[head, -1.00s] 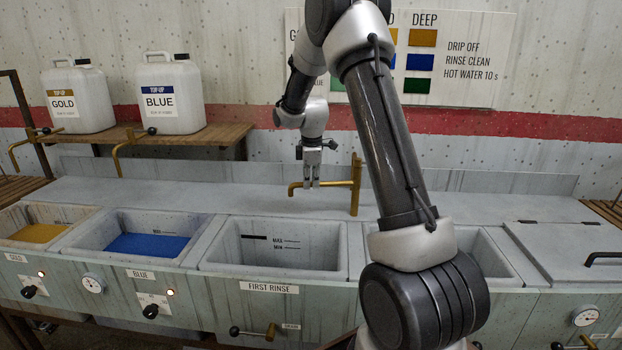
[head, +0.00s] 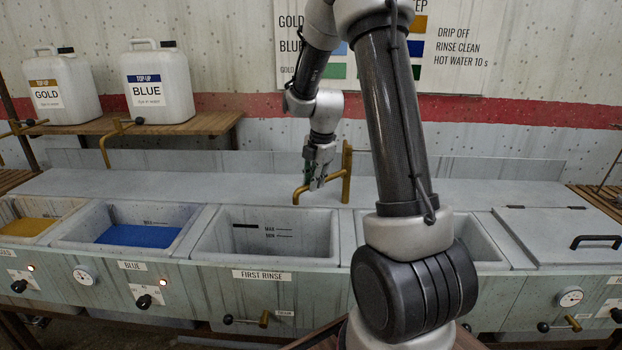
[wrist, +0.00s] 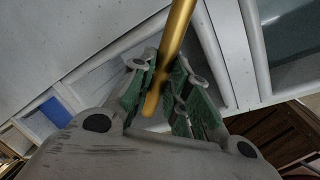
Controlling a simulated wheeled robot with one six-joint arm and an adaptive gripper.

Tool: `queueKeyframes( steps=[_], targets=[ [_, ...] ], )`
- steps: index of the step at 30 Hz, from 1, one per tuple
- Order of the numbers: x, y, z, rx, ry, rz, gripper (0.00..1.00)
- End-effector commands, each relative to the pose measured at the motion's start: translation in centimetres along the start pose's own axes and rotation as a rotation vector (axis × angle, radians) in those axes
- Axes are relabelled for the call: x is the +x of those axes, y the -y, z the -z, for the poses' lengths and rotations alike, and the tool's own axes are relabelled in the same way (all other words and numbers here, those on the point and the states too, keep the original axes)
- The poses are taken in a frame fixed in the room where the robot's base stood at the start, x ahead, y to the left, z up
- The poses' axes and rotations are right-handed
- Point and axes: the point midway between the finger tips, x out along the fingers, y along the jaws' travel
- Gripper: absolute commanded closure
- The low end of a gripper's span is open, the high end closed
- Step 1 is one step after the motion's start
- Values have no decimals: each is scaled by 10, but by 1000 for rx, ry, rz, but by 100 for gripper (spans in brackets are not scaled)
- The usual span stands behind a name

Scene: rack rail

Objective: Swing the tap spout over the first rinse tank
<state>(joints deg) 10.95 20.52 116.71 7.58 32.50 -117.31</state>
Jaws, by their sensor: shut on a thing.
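The brass tap spout (head: 301,191) hangs from its upright post (head: 346,172) behind the sinks. Its outlet end is near the back rim of the first rinse tank (head: 220,247), toward that tank's right side. My gripper (head: 315,184) is shut on the spout partway along it. In the wrist view the green finger pads (wrist: 160,88) sit on either side of the brass bar (wrist: 178,35). The exact contact is partly hidden by the fingers.
A blue tank (head: 140,236) and a gold tank (head: 30,230) lie left of the first rinse tank. Another basin (head: 480,240) is partly behind my arm. A lidded tank (head: 560,232) is at right. Jugs (head: 158,88) stand on the shelf at back left.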

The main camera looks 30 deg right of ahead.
Motion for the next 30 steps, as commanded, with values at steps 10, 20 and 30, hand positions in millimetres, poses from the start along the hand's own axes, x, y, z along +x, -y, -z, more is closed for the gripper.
queueKeyframes(
  steps=[10,20,30],
  targets=[
    [-1,1,0,-12,-2,-2,100],
    [-1,1,0,-11,-2,-1,61],
    [-11,1,-1,-12,-1,-3,61]
  ],
)
